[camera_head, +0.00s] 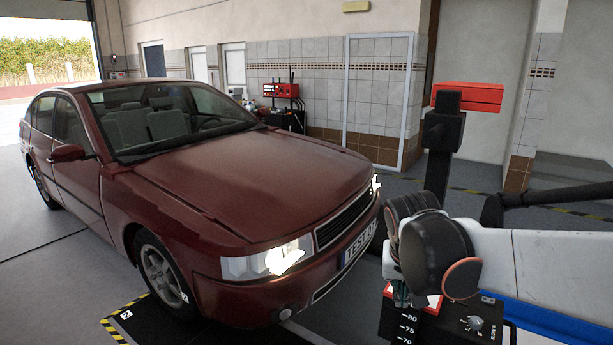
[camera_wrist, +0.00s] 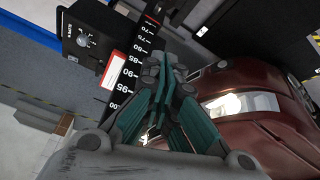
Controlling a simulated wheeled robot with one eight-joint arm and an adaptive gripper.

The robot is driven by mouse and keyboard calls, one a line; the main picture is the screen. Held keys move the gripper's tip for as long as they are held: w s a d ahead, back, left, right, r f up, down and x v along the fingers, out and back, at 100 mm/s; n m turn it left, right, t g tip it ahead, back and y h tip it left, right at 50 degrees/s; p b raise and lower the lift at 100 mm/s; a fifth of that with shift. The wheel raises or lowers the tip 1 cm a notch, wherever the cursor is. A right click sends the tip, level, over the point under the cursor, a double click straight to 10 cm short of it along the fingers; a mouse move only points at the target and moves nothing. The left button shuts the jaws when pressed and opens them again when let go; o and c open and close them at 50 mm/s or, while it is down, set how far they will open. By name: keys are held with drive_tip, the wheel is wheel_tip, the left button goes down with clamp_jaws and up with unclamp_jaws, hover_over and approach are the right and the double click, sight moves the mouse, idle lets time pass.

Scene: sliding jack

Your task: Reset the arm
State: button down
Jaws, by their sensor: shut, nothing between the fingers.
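My gripper (camera_wrist: 168,75) shows in the wrist view with its teal fingers drawn together and nothing between them. It hangs beside a black scale bar (camera_wrist: 130,68) with white numbers, apart from the car. In the head view, my gripper (camera_head: 402,296) is small and mostly hidden below my dark wrist joint. My arm comes in from the right edge of the head view, over the black control box (camera_head: 470,322) with its knob. The numbered scale also shows at the bottom of the head view (camera_head: 406,328).
A dark red car (camera_head: 230,190) with lit headlights stands at left and centre. A black post (camera_head: 438,165) with a red top (camera_head: 470,97) rises behind my arm. A red device (camera_head: 281,90) stands by the tiled wall. Open floor lies at far left.

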drive_tip(key=s+n+t+y, duration=0.1)
drive_tip(key=s+n+t, duration=0.2)
drive_tip(key=s, duration=1.5)
drive_tip(key=shift+r+y, duration=0.35)
drive_tip(key=shift+y, duration=0.05)
drive_tip(key=shift+a, duration=0.1)
